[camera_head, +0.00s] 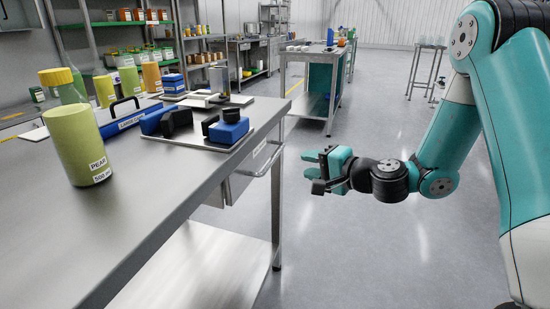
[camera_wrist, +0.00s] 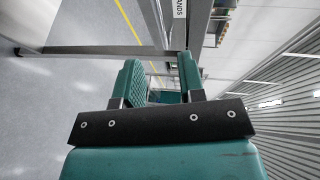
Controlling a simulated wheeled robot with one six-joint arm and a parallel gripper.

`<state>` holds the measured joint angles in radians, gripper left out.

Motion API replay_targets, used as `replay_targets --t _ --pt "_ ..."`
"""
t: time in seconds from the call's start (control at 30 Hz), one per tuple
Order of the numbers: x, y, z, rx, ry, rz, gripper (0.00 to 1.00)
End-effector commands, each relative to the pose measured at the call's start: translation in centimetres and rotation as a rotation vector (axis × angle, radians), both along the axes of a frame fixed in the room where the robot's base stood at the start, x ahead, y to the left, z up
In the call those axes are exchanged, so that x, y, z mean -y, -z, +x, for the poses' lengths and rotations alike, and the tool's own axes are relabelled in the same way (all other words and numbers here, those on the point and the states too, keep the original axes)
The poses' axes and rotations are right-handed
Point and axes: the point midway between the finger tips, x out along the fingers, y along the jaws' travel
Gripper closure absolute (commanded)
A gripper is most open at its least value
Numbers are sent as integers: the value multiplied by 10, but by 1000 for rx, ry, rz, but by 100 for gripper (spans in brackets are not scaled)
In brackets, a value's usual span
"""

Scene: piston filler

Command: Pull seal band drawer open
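The drawer (camera_head: 232,186) sits under the right end of the steel table and looks shut. It has a pale label and a bar handle (camera_head: 262,166) on its front. In the wrist view, the label (camera_wrist: 180,9) shows at the top, sideways, with the letters "ANDS" readable. My gripper (camera_head: 318,170) is to the right of the handle, apart from it, over open floor. In the wrist view, my gripper's two teal fingers (camera_wrist: 158,75) stand apart with nothing held between them. The handle's grip bar is hard to make out there.
A table leg (camera_head: 277,205) stands below the drawer. A second table (camera_head: 318,54) is behind. The floor around my gripper is clear.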

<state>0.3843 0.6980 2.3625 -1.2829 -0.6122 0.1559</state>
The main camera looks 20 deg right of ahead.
Motion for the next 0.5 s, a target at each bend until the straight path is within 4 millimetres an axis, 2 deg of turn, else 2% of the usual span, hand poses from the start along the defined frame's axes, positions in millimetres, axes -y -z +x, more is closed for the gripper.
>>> replay_targets --t 0.03,0.3,0.5 --pt "-8 0 10 2 -8 -3 63" --pt "-39 12 61 2 -7 -3 63" --pt "-54 19 87 1 -4 -2 63"
